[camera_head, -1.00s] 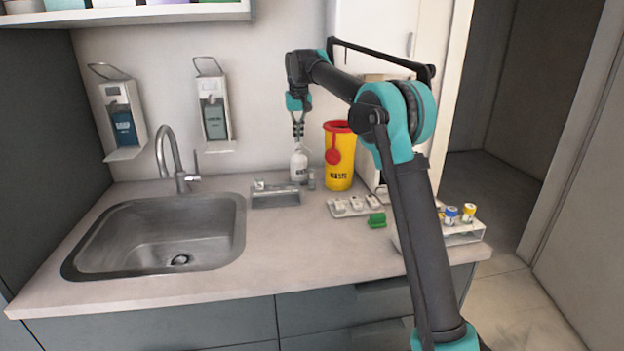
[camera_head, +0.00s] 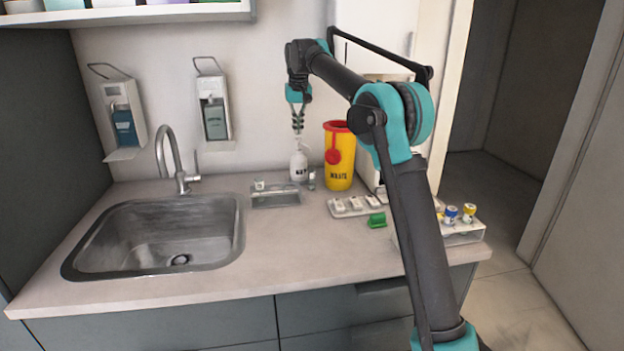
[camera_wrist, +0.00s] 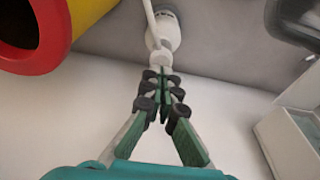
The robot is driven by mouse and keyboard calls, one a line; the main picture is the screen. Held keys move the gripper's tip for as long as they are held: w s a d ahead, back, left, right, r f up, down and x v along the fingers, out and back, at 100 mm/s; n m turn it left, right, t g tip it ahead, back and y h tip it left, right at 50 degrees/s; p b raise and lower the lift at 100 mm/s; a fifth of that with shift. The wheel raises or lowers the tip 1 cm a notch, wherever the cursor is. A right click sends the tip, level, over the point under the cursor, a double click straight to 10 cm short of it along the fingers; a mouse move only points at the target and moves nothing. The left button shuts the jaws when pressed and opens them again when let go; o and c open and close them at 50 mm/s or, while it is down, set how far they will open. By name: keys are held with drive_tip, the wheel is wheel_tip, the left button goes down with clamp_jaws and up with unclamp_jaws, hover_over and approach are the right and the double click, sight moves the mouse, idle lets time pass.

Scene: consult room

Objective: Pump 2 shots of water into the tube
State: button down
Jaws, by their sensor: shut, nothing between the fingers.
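A white pump bottle (camera_head: 298,166) with a dark label stands upright on the counter near the back wall. It also shows in the wrist view (camera_wrist: 167,32), with its pump head and spout towards the camera. My gripper (camera_head: 298,128) points down just above the pump head. In the wrist view its fingertips (camera_wrist: 158,76) are shut together and empty, over the pump head; I cannot tell if they touch it. A small clear tube (camera_head: 311,180) seems to stand right beside the bottle, partly unclear. A grey tray (camera_head: 276,201) lies in front of it.
A yellow waste bin (camera_head: 341,165) with a red rim stands close right of the bottle. A sink (camera_head: 150,236) is at the left. A white tray of small items (camera_head: 345,212), a green object (camera_head: 377,220) and a tube rack (camera_head: 462,236) lie to the right.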

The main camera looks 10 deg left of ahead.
wheel_tip(320, 180, up, 6)
idle(0.7)
